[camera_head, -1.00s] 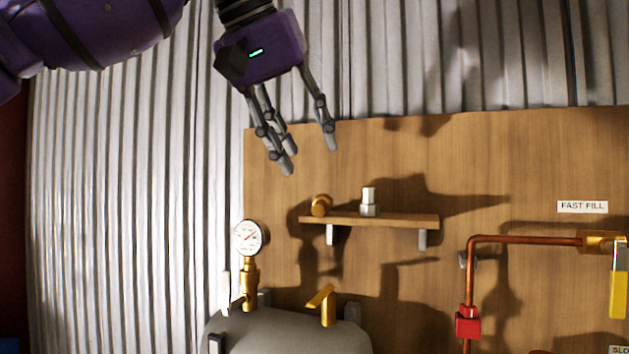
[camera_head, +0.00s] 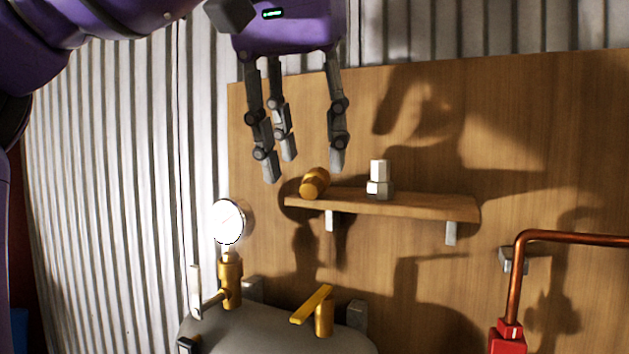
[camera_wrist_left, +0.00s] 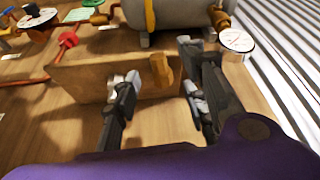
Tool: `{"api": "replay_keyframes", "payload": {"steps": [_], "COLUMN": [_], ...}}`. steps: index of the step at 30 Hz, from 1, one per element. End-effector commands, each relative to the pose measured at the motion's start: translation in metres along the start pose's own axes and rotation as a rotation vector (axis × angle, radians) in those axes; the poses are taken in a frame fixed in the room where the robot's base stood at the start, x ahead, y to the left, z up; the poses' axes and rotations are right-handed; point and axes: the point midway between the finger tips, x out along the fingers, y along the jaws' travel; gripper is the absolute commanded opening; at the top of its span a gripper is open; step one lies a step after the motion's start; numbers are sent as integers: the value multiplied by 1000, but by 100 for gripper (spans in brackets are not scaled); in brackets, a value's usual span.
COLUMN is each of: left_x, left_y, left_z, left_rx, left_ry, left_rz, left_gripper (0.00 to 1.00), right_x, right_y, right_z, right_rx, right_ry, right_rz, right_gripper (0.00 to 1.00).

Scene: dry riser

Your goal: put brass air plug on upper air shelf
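The brass air plug (camera_head: 314,183) lies on the left part of the wooden upper air shelf (camera_head: 430,205), beside a silver fitting (camera_head: 379,181). My left gripper (camera_head: 300,165) hangs fingers-down just above the left end of the shelf, open and empty. In the left wrist view the brass plug (camera_wrist_left: 162,72) shows ahead between the spread fingers of the left gripper (camera_wrist_left: 160,105), apart from them as far as I can see. The silver fitting is partly hidden behind a finger there. My right gripper is not in view.
A pressure gauge (camera_head: 228,222) on a brass stem and a yellow-brass lever valve (camera_head: 318,310) stand on a grey tank (camera_head: 270,335) below the shelf. A copper pipe (camera_head: 516,275) with a red fitting (camera_head: 507,337) is at the right. The board above the shelf is clear.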

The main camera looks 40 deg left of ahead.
Motion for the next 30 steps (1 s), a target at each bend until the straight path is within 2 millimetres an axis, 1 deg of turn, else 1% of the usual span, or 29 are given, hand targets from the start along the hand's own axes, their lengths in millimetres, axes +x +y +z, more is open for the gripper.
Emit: {"api": "replay_keyframes", "payload": {"steps": [1,6,10,14,15,24,30], "left_x": [7,28,32,32,32,32,32], "left_y": [-1,-1,0,0,0,0,0], "left_z": [-3,-5,-4,-5,-5,-5,-5], "left_rx": [0,0,1,0,0,0,0], "left_ry": [-1,2,2,2,2,2,3], "left_rz": [1,1,2,1,2,2,2], "left_gripper": [40,40,40,40,38,0,0], "right_x": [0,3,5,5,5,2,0], "right_y": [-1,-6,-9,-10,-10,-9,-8], "right_z": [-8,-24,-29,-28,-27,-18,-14], "right_rx": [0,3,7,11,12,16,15], "right_ry": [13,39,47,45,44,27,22], "right_rz": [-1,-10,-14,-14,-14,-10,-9], "right_gripper": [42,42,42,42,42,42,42]}}
